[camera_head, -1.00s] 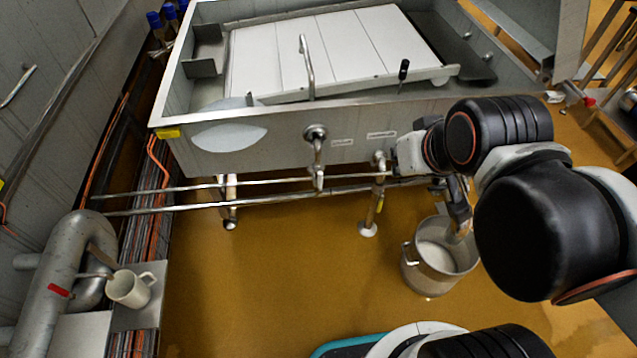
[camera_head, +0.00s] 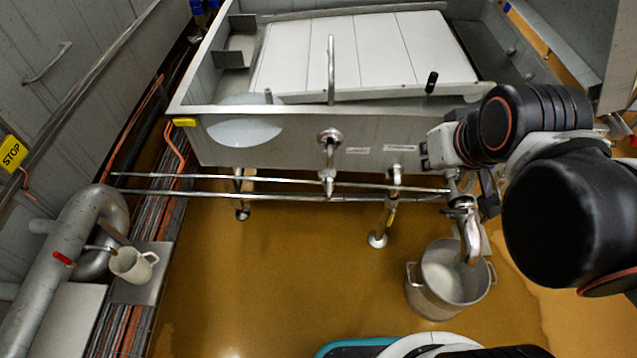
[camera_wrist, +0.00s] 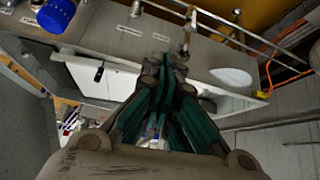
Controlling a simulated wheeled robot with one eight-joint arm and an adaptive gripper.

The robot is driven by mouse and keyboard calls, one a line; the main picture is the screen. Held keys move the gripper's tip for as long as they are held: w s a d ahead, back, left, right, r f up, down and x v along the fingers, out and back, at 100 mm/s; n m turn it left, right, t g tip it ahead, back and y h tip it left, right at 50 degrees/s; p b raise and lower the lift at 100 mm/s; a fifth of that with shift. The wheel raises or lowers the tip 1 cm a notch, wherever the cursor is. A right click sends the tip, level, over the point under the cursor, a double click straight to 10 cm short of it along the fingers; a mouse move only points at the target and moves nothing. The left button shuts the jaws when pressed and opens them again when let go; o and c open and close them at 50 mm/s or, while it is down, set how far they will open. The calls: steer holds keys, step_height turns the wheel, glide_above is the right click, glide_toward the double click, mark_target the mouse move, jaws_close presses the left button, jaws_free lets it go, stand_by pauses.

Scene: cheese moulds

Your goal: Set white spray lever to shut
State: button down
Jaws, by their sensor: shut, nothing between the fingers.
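I cannot pick out a clearly white spray lever. The steel tank's front wall (camera_head: 270,145) carries a steel tap (camera_head: 329,158) with small labels to its right, too small to read. The tap also shows in the wrist view (camera_wrist: 186,35). A lever with a black grip (camera_head: 431,83) stands at the tank's front rim, and it also shows in the wrist view (camera_wrist: 98,74). My gripper (camera_wrist: 165,68) is shut and empty, its fingers together in front of the tank in the wrist view. In the head view my arm hides part of the tank's right end.
A steel pot (camera_head: 428,296) stands on the floor below the tank's right part. Horizontal pipes (camera_head: 280,193) run below the tank front. A blue-topped object (camera_wrist: 57,14) is at the wrist view's upper left. A mug (camera_head: 132,265) is at left.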

steer(key=n+g+h+p, duration=0.1)
steer(key=n+g+p, duration=0.3)
steer(key=n, duration=0.8)
glide_above(329, 185)
steer(key=s+a, duration=0.1)
steer(key=s, duration=0.1)
step_height(329, 185, down, 13)
steer(key=w+a+f+n+g+h+p, duration=0.1)
steer(key=a+f+n, duration=0.35)
steer(key=f, duration=0.75)
steer(key=a+f+n+g+h, duration=0.1)
steer(key=a+f+n, duration=0.3)
steer(key=f, duration=0.8)
steer(key=w+d+f+m+b, duration=0.1)
steer(key=d+f+b, duration=0.4)
steer(key=f, duration=0.4)
steer(key=shift+d+f, duration=0.2)
steer(key=shift+f, duration=0.1)
